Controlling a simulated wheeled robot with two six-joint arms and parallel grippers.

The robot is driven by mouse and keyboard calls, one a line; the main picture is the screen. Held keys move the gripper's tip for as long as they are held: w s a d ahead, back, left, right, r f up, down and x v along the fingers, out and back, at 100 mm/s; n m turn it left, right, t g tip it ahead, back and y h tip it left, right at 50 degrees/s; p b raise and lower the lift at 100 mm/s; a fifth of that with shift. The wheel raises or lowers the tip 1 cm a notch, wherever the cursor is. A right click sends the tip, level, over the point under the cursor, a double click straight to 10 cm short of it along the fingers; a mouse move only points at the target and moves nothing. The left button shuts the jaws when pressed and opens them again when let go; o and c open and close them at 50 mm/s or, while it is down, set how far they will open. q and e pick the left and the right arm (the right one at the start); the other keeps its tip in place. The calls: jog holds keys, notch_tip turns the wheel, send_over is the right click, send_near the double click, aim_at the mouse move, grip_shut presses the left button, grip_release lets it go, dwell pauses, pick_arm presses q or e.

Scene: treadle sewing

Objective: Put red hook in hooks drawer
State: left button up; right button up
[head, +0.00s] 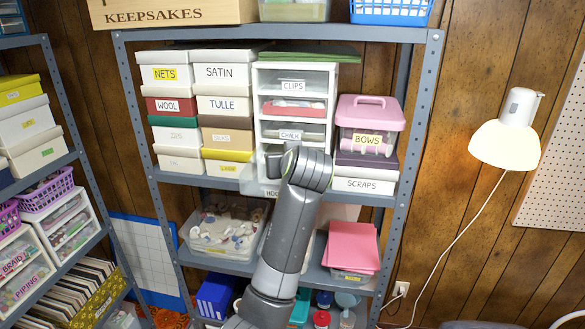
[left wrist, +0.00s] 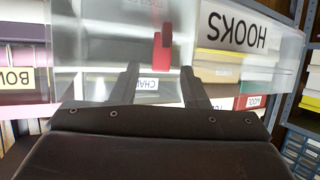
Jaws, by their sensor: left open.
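In the left wrist view, which is upside down, a clear drawer labelled HOOKS (left wrist: 285,45) fills the top, close to the camera. A small red hook (left wrist: 162,55) shows at this drawer, beyond my fingertips; I cannot tell whether it rests inside. My left gripper (left wrist: 160,72) is open, its two dark fingers apart and pointing toward the drawer, with the red hook lined up between them. In the head view, my left arm covers most of the hooks drawer (head: 270,179) and hides the fingertips. The right gripper is not in view.
The white drawer unit (head: 328,75) has CLIPS and CHALK drawers. Labelled boxes stand to its left, and a pink BOWS box (head: 369,112) stands close on its right. Blue-grey shelf posts (head: 408,140) frame the sides. A lit lamp (head: 505,140) hangs at right.

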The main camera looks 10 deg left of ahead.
pick_arm(q)
jog(key=b+v, duration=0.1)
jog(key=v, duration=0.5)
jog(key=shift+s+d+b, duration=0.1)
jog(key=shift+s+b, duration=0.05)
jog(key=shift+b, duration=0.2)
jog(key=shift+s+d+r, duration=0.1)
jog(key=shift+s+r, duration=0.25)
jog(key=shift+s, duration=0.1)
jog(key=shift+f, duration=0.1)
